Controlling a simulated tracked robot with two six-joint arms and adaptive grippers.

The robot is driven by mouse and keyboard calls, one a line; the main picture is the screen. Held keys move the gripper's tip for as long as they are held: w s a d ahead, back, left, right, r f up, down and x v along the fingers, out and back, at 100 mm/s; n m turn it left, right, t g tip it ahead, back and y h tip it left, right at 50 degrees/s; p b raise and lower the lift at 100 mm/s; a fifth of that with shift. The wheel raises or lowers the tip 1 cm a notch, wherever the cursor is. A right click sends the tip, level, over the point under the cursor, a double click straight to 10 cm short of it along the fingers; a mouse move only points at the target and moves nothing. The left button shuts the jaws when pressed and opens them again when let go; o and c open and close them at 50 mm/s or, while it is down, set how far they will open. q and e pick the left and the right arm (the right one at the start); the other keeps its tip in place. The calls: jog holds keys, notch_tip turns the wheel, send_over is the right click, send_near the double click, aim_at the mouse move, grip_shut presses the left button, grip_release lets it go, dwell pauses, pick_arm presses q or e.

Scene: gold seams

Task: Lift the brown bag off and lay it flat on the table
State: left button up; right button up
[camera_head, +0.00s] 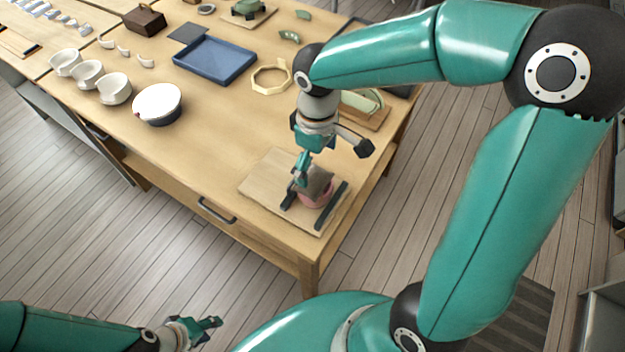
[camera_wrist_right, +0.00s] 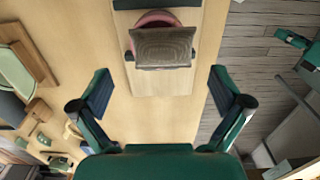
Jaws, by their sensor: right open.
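The brown bag (camera_head: 318,180) lies on top of a pink round pot or bowl (camera_head: 313,200) near the table's front right corner. In the right wrist view the bag (camera_wrist_right: 163,47) is a grey-brown rectangle covering part of the pink rim (camera_wrist_right: 155,18). My right gripper (camera_head: 316,203) is above the board with its fingers spread on either side of the bag. In the right wrist view its open fingers (camera_wrist_right: 161,92) are empty, with the bag ahead of them. My left gripper (camera_head: 207,330) is low at the bottom left, away from the table; its jaw state is unclear.
The pot stands on a light wooden board (camera_head: 262,178) on the table (camera_head: 200,150). A blue tray (camera_head: 215,60), an octagonal frame (camera_head: 271,78), a white-topped bowl (camera_head: 158,103) and several white cups (camera_head: 88,73) stand further back. The tabletop left of the board is clear.

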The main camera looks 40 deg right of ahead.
aim_at(314, 178)
jog(key=shift+a+f+p, duration=0.15)
jog(key=shift+f+p, duration=0.05)
jog(key=shift+f, duration=1.25)
jog(key=shift+a+f+p, duration=0.1)
jog(key=shift+f+p, duration=0.05)
jog(key=shift+f, duration=1.25)
jog(key=c, duration=1.3)
jog(key=shift+r, duration=0.15)
